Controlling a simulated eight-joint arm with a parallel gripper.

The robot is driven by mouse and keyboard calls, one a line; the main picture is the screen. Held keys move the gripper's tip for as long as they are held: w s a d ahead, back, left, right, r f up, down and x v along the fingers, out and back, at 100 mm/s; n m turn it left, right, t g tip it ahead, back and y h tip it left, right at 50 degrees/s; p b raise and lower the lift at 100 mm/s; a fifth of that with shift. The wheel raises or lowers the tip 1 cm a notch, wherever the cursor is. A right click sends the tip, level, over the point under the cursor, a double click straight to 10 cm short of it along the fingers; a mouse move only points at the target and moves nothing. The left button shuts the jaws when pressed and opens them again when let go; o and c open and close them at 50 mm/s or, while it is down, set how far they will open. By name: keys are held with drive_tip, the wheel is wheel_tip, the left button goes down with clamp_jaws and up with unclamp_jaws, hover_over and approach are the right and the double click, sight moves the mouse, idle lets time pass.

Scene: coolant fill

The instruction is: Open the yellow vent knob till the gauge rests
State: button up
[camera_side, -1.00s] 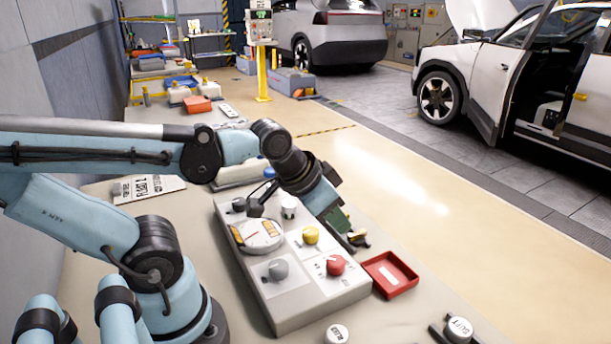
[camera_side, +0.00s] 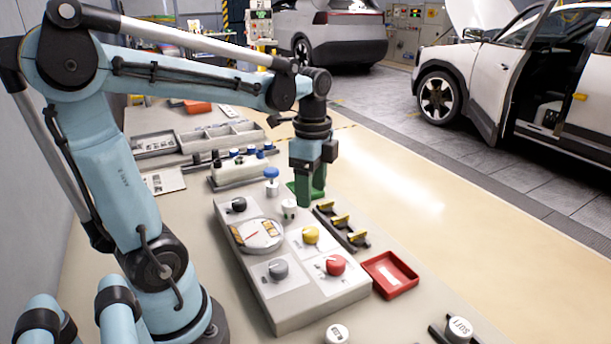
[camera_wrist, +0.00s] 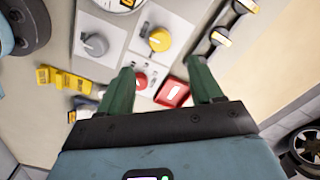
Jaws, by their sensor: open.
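The yellow vent knob (camera_side: 310,235) sits on the right half of the grey control panel (camera_side: 292,312), above the red knob (camera_side: 335,265). The yellow knob also shows in the wrist view (camera_wrist: 158,39), beyond my fingers. The round gauge (camera_side: 258,234) is on the panel's left side, with a red needle and orange zones; only its edge shows in the wrist view (camera_wrist: 124,3). My gripper (camera_side: 308,198) is above the panel's far right corner, apart from the yellow knob. Its green fingers are spread and empty in the wrist view (camera_wrist: 160,82).
A grey knob (camera_side: 277,269) and a black knob (camera_side: 238,204) are also on the panel. A red tray (camera_side: 390,274) and a rack with yellow-topped pieces (camera_side: 342,222) stand at its right. A blue-capped post (camera_side: 272,180) stands behind it.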

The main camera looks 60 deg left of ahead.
sight(311, 230)
wheel_tip(311, 230, down, 10)
drive_tip(key=shift+r, duration=0.1)
idle(0.4)
drive_tip(key=c, duration=1.1)
drive_tip(key=shift+o, duration=0.2)
